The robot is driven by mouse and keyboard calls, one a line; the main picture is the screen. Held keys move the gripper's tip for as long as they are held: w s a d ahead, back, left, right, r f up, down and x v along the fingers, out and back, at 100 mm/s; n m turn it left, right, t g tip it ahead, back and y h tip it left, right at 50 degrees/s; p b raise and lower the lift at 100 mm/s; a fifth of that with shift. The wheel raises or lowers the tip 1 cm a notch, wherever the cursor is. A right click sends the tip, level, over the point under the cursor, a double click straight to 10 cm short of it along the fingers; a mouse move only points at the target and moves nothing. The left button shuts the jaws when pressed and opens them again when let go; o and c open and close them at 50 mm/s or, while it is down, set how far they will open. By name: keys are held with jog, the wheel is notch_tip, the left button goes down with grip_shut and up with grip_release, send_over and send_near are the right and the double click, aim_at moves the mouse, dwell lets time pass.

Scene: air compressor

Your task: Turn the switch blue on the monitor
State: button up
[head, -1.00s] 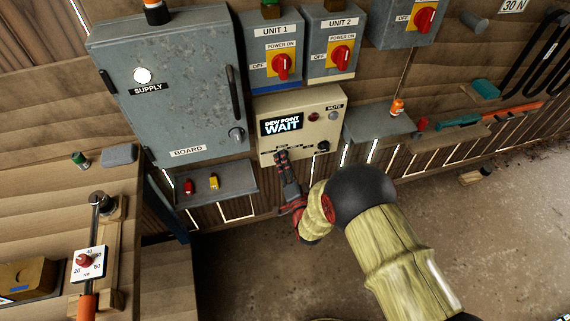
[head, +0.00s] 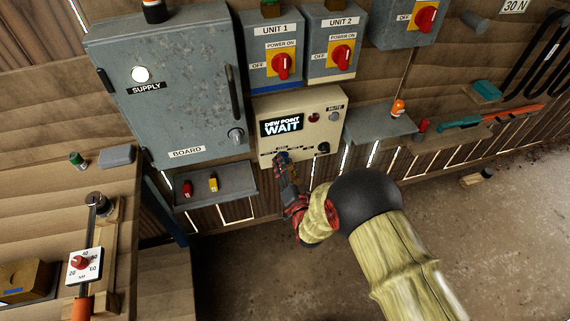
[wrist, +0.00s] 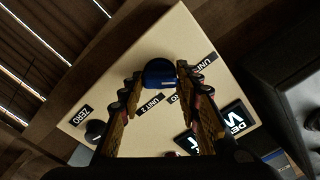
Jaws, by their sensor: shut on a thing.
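The monitor (head: 318,110) is a cream box on the wall, with a dark display reading "DEW POINT WAIT". Its blue switch (wrist: 159,72) is a round knob on the panel, beside labels such as "UNIT 2". In the head view the blue switch (head: 286,155) shows just past my fingertips. My gripper (wrist: 157,82) reaches the lower left of the monitor, with its fingers on both sides of the blue switch and shut on it. My gripper also shows in the head view (head: 281,163). The finger contact is partly hidden there.
A black knob (head: 323,147) sits at the monitor's lower right, and a red lamp (head: 314,117) is above it. A grey shelf (head: 240,190) with small red and yellow items is at lower left. Another shelf (head: 380,124) is to the right.

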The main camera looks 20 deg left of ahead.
jog(key=o, duration=1)
jog(key=shift+o, duration=0.8)
jog(key=v, duration=1.2)
